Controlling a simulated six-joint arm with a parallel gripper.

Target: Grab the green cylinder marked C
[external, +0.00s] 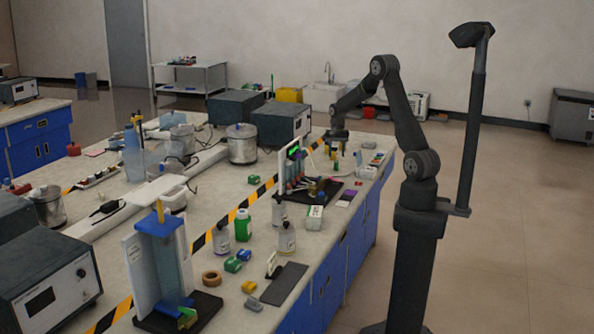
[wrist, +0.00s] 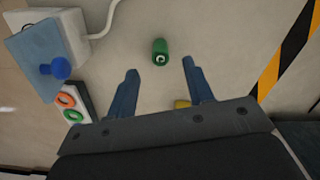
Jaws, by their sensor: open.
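The green cylinder (wrist: 160,58) lies on the bench top in the wrist view, with a pale C-like mark on its near end. My gripper (wrist: 160,68) is open and empty, its two blue fingers spread to the left and right. The cylinder shows between the fingertips and slightly beyond them, apart from both; its depth below them is hard to tell. In the external view my gripper (external: 336,140) is over the far right part of the bench.
In the wrist view, a box with a blue knob (wrist: 60,67) and a holder with orange and green rings (wrist: 67,100) are left. A yellow piece (wrist: 182,104) is partly hidden by my gripper. Striped tape (wrist: 284,50) runs right. A tube rack (external: 294,165) stands near in the external view.

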